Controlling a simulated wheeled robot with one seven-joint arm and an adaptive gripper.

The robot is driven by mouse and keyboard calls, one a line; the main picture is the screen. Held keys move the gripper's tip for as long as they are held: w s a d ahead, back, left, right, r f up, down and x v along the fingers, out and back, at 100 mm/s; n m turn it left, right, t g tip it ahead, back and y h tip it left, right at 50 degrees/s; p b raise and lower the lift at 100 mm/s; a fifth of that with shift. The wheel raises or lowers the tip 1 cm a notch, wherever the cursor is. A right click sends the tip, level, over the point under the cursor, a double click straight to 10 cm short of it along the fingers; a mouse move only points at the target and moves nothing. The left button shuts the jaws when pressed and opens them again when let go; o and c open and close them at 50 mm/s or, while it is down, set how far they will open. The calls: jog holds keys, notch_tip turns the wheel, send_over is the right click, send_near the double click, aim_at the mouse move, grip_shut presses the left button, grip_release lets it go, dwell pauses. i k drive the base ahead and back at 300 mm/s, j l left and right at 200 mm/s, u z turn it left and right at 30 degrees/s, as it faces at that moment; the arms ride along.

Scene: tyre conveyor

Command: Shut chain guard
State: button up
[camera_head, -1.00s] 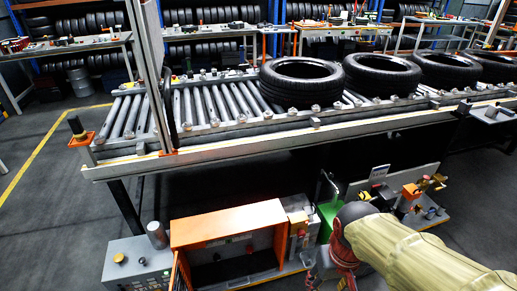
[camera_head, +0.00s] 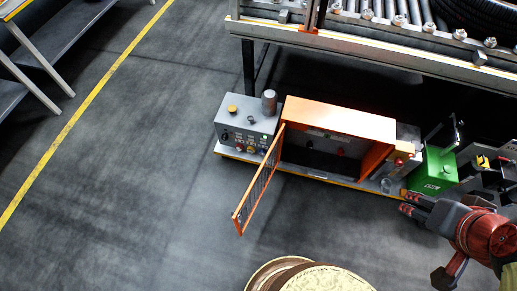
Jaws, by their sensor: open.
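The chain guard is an orange box (camera_head: 340,117) with its front open, low under the conveyor in the head view. Its mesh door (camera_head: 258,184) is hinged at the box's left side and swung wide open, sticking out toward the viewer. A dark interior shows inside the box. My gripper (camera_head: 424,241) is at the lower right, open and empty. It is apart from the door and the box, to the right of both and in front of the green box (camera_head: 434,172).
A grey control box (camera_head: 247,120) with buttons and a grey cylinder stands left of the guard. The conveyor (camera_head: 400,45) runs above, with a tyre (camera_head: 480,18) at top right. Open floor (camera_head: 150,190) lies to the left, with a yellow line.

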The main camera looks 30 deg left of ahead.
aim_at(235, 214)
jog(key=k+j, duration=0.1)
jog(key=j, duration=0.35)
jog(key=k+j, duration=0.15)
jog(key=j, duration=0.3)
jog(key=k+j, duration=0.1)
jog(key=j, duration=0.35)
jog(key=k+j, duration=0.15)
jog(key=j, duration=0.3)
jog(key=k+j, duration=0.1)
jog(key=j, duration=0.35)
jog(key=k+j+u, duration=0.2)
jog(key=u, duration=0.25)
jog(key=k, duration=0.1)
